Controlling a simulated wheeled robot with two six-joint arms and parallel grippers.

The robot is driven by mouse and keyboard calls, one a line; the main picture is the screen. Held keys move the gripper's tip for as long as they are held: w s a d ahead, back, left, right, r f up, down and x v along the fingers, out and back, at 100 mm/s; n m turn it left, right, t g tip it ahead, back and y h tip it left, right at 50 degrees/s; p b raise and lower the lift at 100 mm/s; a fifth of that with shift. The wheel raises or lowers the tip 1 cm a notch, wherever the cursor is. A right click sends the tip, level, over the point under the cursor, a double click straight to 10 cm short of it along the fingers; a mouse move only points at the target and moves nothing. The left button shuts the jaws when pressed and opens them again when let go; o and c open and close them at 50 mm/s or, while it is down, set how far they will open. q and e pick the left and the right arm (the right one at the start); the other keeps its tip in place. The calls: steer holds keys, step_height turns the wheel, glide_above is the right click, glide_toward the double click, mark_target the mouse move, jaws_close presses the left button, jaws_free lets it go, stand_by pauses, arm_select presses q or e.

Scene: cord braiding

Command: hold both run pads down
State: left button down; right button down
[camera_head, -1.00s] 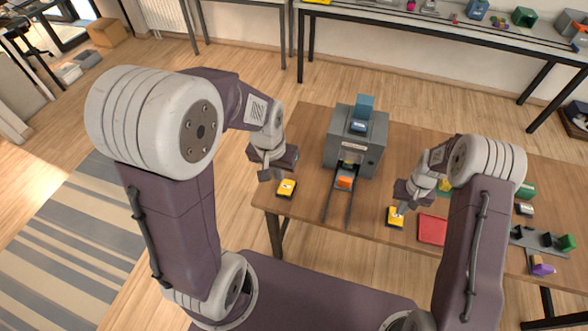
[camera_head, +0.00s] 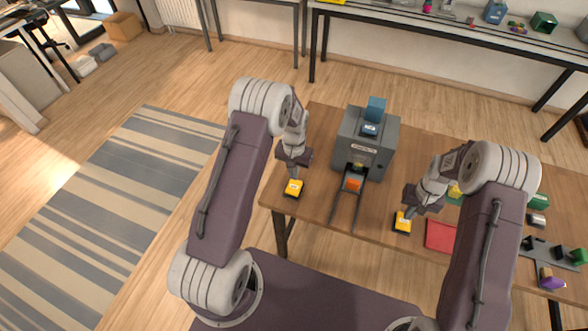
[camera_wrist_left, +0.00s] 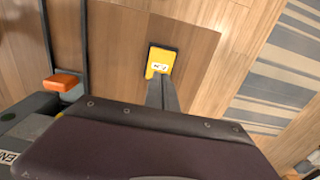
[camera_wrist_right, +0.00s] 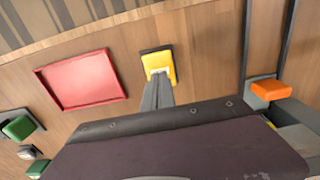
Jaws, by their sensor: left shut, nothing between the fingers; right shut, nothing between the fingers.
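The left run pad (camera_head: 293,188) is a yellow pad on a black base near the table's front left edge; it also shows in the left wrist view (camera_wrist_left: 162,61). My left gripper (camera_head: 294,178) is shut and empty, its tips reaching onto this pad. The right run pad (camera_head: 402,225) is alike and lies right of the rails; it also shows in the right wrist view (camera_wrist_right: 157,63). My right gripper (camera_head: 407,214) is shut and empty, tips on this pad. I cannot tell whether either pad is pressed down.
A grey machine (camera_head: 350,140) stands between the pads, with two dark rails (camera_head: 333,208) running forward and an orange block (camera_head: 353,186) at their top. A red tray (camera_head: 440,236) lies right of the right pad. A grey rack (camera_head: 555,254) and green blocks are farther right.

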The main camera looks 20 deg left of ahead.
mark_target(294, 186)
arm_select(q)
steer(key=shift+f, duration=2.45)
steer(key=shift+f, duration=0.3)
